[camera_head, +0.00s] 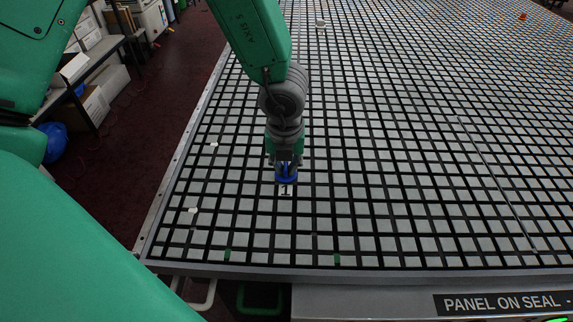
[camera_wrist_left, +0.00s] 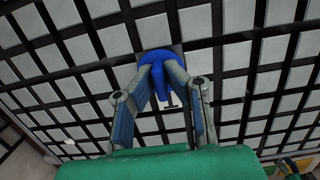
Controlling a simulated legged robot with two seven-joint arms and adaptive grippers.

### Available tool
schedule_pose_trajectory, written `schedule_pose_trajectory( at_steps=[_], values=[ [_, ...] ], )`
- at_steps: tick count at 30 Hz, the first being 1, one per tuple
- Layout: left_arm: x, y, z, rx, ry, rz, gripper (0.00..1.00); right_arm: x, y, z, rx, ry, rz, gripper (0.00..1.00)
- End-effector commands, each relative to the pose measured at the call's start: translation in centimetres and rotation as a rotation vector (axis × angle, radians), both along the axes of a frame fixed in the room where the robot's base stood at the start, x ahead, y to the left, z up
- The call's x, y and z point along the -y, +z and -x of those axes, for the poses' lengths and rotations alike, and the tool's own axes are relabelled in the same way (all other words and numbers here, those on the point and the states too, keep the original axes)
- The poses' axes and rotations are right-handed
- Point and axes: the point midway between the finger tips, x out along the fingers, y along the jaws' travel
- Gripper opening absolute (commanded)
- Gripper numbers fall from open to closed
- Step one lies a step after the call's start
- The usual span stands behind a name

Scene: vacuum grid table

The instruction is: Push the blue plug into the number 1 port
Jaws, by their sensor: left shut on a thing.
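The blue plug (camera_head: 287,177) is at the grid table near the number 1 label (camera_head: 286,190). My left gripper (camera_head: 285,168) comes down from above and is shut on the plug. In the left wrist view the plug (camera_wrist_left: 158,80) has a round blue flange against the grid and a narrower stem between the two fingers (camera_wrist_left: 160,75). The port is hidden under the plug, so I cannot tell how deep the plug sits. Part of the number label (camera_wrist_left: 170,102) shows behind the fingers. My right gripper is not in view.
The grid table (camera_head: 400,150) is mostly bare around the plug. Small white pieces (camera_head: 193,210) lie to the left, and a thin rod (camera_head: 495,180) lies to the right. A "PANEL ON SEAL" sign (camera_head: 505,303) is on the front edge. Shelving with boxes (camera_head: 95,103) stands at the far left.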

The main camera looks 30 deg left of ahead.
Motion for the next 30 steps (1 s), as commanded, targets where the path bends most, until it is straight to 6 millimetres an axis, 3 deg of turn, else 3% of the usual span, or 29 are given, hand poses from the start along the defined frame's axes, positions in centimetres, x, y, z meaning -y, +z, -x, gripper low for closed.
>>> schedule_pose_trajectory(
  at_steps=[1,3,4,13,17,30],
  values=[
    [0.0,0.0,0.0,0.000,0.000,0.000,0.00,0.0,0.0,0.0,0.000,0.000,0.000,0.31],
    [0.0,0.0,0.0,0.000,0.000,0.000,0.26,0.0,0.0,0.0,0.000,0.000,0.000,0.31],
    [0.0,0.0,0.0,0.000,0.000,0.000,0.33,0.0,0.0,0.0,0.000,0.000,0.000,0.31],
    [0.0,0.1,0.0,0.000,0.000,0.000,0.33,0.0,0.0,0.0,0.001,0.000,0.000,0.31],
    [0.1,1.0,0.0,0.002,0.002,0.001,0.33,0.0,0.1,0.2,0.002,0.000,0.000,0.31],
    [0.6,9.5,0.8,0.002,0.001,0.004,0.33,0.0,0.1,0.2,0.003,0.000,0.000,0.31]
  ],
)
